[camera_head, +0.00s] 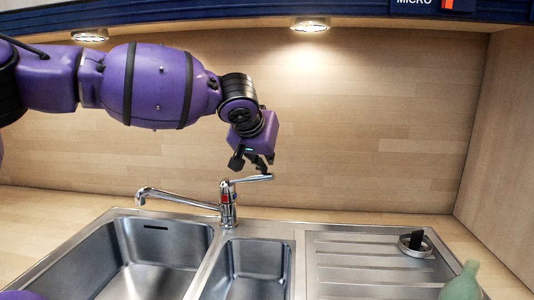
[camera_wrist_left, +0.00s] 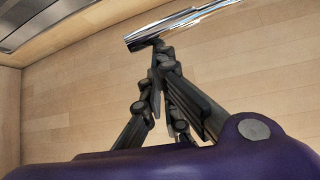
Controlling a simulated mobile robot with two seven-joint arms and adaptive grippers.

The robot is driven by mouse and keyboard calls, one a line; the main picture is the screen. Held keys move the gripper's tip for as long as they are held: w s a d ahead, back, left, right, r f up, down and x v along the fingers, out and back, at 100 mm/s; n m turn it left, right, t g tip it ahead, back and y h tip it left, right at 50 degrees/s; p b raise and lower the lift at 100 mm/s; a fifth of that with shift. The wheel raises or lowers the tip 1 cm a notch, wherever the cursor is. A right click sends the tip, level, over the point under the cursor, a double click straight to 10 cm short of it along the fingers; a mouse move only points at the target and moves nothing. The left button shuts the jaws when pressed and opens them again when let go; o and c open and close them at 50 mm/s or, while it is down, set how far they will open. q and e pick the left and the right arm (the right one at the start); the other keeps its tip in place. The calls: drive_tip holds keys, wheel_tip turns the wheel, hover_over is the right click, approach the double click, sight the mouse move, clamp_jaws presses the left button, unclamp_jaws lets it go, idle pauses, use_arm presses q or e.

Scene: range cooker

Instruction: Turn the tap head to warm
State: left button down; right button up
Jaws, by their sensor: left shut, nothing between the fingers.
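The chrome tap (camera_head: 228,205) stands behind the sink, its spout reaching left over the large basin. Its lever head (camera_head: 248,180) points right, and a small red mark shows on the tap's body. My left gripper (camera_head: 262,170) is just above the outer end of the lever; whether it touches the lever I cannot tell. In the left wrist view the gripper's fingers (camera_wrist_left: 158,50) are shut with nothing between them, and the shiny chrome lever (camera_wrist_left: 180,24) lies right at their tips. My right gripper is not in view.
The steel sink has a large basin (camera_head: 150,262) and a small basin (camera_head: 255,268). On the ribbed drainer (camera_head: 345,270) at right lies a round strainer or plug (camera_head: 416,243). A green bottle (camera_head: 462,282) stands at the front right. The wooden wall (camera_head: 370,120) is close behind the tap.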

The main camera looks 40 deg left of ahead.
use_arm(q)
drive_tip(key=p, duration=0.1)
drive_tip(key=s+m+h+p, duration=0.1)
drive_tip(key=p, duration=0.1)
drive_tip(key=s+m+p, duration=0.1)
drive_tip(key=p, duration=0.1)
drive_tip(key=shift+s+d+r+h, duration=0.15)
drive_tip(key=shift+d+r+h, duration=0.25)
drive_tip(key=s+p, duration=0.1)
drive_tip(key=p, duration=0.1)
drive_tip(key=s+m+h+p, duration=0.1)
drive_tip(key=s+p, duration=0.1)
drive_tip(key=p, duration=0.1)
drive_tip(key=s+m+p, duration=0.1)
drive_tip(key=p, duration=0.1)
drive_tip(key=shift+s+f+t+h+p, duration=0.3)
drive_tip(key=shift+s+f, duration=0.05)
drive_tip(key=shift+s, duration=0.05)
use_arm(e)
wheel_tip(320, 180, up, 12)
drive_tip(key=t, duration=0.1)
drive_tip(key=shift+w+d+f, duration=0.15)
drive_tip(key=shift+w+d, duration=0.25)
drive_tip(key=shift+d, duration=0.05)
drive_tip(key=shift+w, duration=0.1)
